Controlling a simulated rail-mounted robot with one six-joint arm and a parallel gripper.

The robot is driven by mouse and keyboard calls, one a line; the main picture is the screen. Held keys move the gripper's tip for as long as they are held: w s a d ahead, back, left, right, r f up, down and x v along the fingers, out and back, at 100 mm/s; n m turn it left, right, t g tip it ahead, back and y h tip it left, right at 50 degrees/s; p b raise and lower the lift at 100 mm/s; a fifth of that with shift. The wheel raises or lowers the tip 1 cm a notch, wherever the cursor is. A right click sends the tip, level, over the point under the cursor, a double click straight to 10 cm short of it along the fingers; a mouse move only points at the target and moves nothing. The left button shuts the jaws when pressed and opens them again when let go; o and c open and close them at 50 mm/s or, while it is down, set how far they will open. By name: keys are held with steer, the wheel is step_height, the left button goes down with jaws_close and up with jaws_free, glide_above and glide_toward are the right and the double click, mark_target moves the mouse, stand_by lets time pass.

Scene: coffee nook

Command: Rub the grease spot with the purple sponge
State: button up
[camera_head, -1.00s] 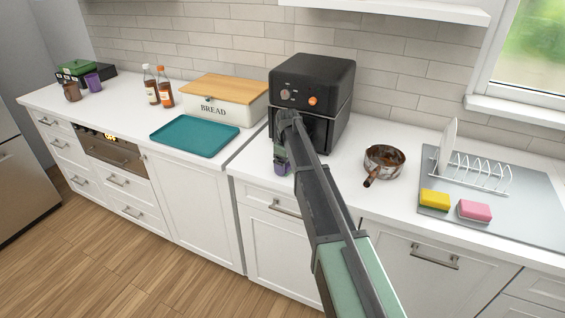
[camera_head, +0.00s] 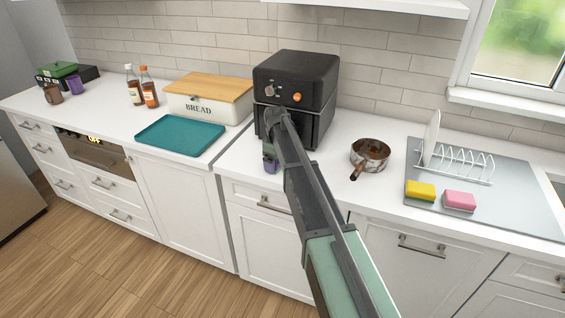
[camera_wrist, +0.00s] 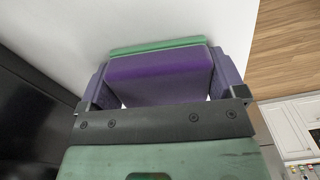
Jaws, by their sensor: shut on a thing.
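The purple sponge (camera_wrist: 160,75), with a green layer on its far side, is between the purple fingers of my gripper (camera_wrist: 162,78) in the wrist view. The gripper is shut on it. In the head view my gripper (camera_head: 270,163) is low over the white counter, just in front of the black air fryer (camera_head: 294,95), largely hidden by my arm. I cannot tell whether the sponge touches the counter. I cannot make out a grease spot; the counter under the gripper is partly hidden.
A teal tray (camera_head: 179,135) and a bread box (camera_head: 205,104) are left of the air fryer. A stained pot (camera_head: 370,155) stands to the right. Yellow (camera_head: 420,190) and pink (camera_head: 460,200) sponges lie by the dish rack (camera_head: 462,163). Counter between air fryer and pot is clear.

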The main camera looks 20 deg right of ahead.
mark_target(256, 160)
steer(key=shift+w+a, duration=0.9)
steer(key=shift+a, duration=0.25)
steer(key=shift+w+a, duration=0.9)
steer(key=shift+a, duration=0.2)
steer(key=shift+w+a, duration=0.9)
steer(key=shift+a, duration=0.25)
steer(key=shift+r, duration=0.1)
step_height(256, 160, up, 6)
steer(key=p, duration=0.6)
step_height(256, 160, up, 3)
steer(key=p, duration=0.3)
